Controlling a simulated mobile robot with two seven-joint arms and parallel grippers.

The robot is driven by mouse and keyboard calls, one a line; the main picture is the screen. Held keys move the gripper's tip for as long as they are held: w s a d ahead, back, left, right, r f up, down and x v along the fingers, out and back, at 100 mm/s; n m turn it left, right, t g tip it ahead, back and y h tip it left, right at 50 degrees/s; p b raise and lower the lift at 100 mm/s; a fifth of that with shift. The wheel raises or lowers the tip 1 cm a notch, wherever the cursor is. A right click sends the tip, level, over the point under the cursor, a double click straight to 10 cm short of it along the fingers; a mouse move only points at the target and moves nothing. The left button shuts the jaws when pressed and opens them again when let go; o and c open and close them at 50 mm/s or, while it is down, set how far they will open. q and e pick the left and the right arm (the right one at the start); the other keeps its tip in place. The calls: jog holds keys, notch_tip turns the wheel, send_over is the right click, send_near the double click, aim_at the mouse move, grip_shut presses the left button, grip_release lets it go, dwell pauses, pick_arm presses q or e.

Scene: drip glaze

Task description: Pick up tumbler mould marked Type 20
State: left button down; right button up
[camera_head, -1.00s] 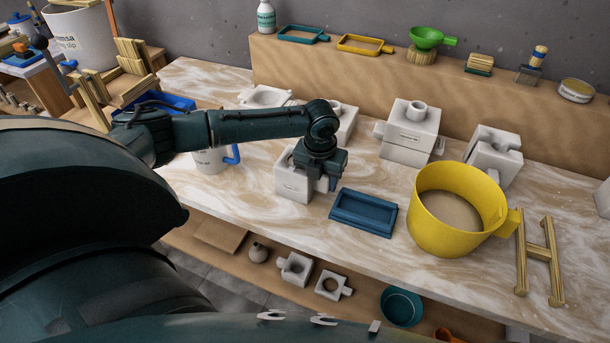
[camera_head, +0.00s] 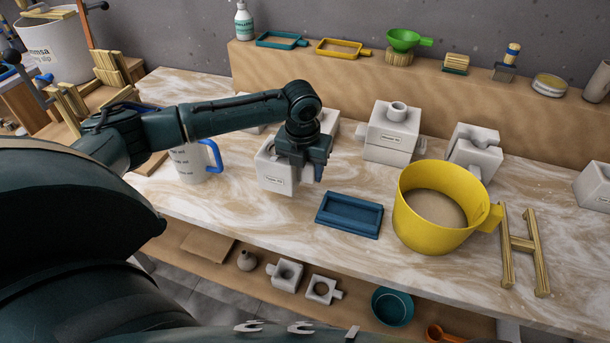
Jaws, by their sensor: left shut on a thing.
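A white plaster mould block (camera_head: 272,174) with a small dark label on its front is in my left gripper (camera_head: 302,172), above the marbled tabletop (camera_head: 230,210). The label is too small to read for sure. My left gripper points down and is shut on the right side of the block; its fingers hide part of that side. The mould appears to be raised a little from the table, left of the blue tray. Another labelled white mould (camera_head: 391,135), with a round neck on top, stands behind and to the right. My right gripper is not in view.
A blue tray (camera_head: 349,228) and a yellow jug (camera_head: 424,232) stand close to the right. A white mug with blue handle (camera_head: 214,156) is at left. An open white mould (camera_head: 473,147) and a wooden H-shaped frame (camera_head: 522,243) are further right. Bare tabletop lies in front.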

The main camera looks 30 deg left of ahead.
pick_arm(q)
jog(key=shift+w+r, duration=0.1)
jog(key=shift+r, duration=2.45)
jog(key=shift+r, duration=0.1)
